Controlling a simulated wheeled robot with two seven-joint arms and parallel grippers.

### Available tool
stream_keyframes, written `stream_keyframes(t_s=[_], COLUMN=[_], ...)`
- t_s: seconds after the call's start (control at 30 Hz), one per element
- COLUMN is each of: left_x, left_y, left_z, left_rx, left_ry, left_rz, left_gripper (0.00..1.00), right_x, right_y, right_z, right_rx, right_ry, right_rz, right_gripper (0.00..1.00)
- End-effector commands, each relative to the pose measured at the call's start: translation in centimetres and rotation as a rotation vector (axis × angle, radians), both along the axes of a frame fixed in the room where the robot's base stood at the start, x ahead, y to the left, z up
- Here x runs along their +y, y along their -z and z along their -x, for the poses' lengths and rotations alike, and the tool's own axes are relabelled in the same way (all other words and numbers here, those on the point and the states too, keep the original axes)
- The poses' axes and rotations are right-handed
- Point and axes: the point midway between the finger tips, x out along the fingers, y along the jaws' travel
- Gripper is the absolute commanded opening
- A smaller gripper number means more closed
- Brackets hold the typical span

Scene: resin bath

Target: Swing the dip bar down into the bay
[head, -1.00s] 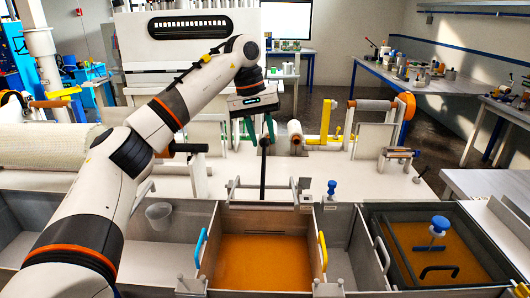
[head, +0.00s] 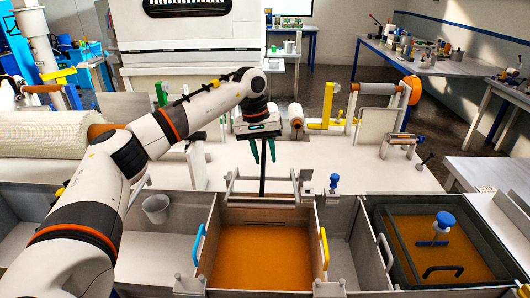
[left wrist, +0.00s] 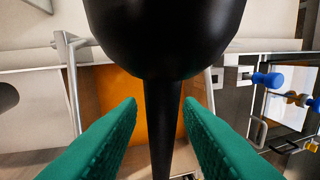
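The dip bar (head: 262,204) is a grey metal frame at the back edge of the bay, raised above the orange resin. Its black lever (head: 263,181) stands upright from it. In the left wrist view, the lever's black ball knob (left wrist: 165,35) is large and close, and its rod runs down between my fingers. The bay (head: 213,225) is a grey open box with orange resin (head: 260,262) inside. My left gripper (head: 263,160) is open, its two teal fingers on either side of the rod, with small gaps visible. My right gripper is not in view.
A blue handle (head: 199,243) and a yellow handle (head: 323,248) flank the bay. A blue knob (head: 334,181) stands at its back right. A second resin tank (head: 375,220) is at right. A clear cup (head: 157,208) sits in the left compartment.

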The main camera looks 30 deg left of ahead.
Motion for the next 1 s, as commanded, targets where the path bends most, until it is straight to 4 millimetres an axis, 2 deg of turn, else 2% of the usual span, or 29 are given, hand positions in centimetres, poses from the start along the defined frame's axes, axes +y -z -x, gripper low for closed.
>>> stream_keyframes(t_s=[0.13, 0.4, 0.6, 1.0], left_x=[-0.1, -0.1, -0.1, 0.5], left_y=[0.8, 0.9, 0.9, 1.2], left_z=[0.0, -0.1, -0.1, -0.1], left_rx=[0.0, 0.0, 0.0, -0.014], left_ry=[0.0, 0.0, 0.0, -0.002], left_rz=[0.0, 0.0, 0.0, -0.007], left_gripper=[0.33, 0.33, 0.0, 0.0], right_x=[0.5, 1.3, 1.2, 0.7], right_y=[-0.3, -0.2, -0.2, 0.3], right_z=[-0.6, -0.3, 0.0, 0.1], right_rx=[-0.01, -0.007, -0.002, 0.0], right_ry=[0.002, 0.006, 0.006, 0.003], right_rz=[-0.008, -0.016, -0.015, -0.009], right_gripper=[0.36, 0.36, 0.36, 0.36])
